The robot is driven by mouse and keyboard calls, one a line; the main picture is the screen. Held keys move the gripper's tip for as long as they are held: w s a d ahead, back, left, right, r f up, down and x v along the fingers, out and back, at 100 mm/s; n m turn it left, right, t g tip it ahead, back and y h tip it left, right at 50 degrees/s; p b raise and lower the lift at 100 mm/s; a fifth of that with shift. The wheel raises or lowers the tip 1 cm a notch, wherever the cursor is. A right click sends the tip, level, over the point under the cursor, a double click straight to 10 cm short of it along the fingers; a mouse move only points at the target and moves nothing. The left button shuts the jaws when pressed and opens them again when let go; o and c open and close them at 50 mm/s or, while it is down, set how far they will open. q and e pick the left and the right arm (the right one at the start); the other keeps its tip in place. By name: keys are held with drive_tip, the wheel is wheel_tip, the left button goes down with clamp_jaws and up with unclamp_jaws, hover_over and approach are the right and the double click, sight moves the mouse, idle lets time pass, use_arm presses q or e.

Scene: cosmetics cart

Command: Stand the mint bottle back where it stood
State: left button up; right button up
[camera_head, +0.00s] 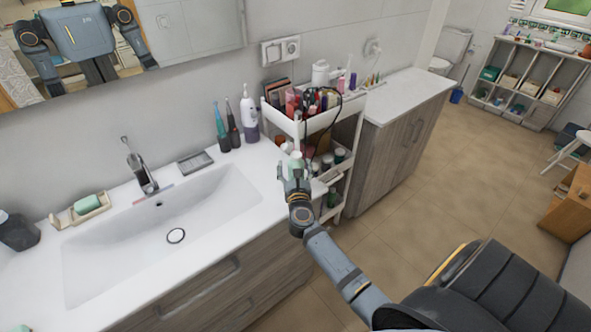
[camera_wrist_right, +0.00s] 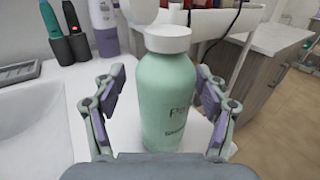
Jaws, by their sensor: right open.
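The mint bottle (camera_wrist_right: 168,100) has a pale green body and a white cap. In the right wrist view it stands upright on the white counter, between the two fingers of my right gripper (camera_wrist_right: 158,115). The fingers are apart, with a gap on each side of the bottle. In the head view the bottle (camera_head: 297,166) is small, at the counter's right end beside the cart, and partly hidden by my right gripper (camera_head: 294,178). My left gripper is not in view.
A white cart (camera_head: 335,122) full of cosmetics stands just right of the counter. The sink (camera_head: 160,225) lies to the left. A black cable (camera_head: 309,120) hangs over the cart.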

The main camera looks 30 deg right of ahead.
drive_tip(key=shift+s+a, duration=0.15)
drive_tip(key=shift+s, duration=0.15)
drive_tip(key=b+v, duration=0.3)
drive_tip(key=v, duration=0.8)
drive_tip(key=shift+r, duration=0.2)
drive_tip(key=shift+s, duration=0.15)
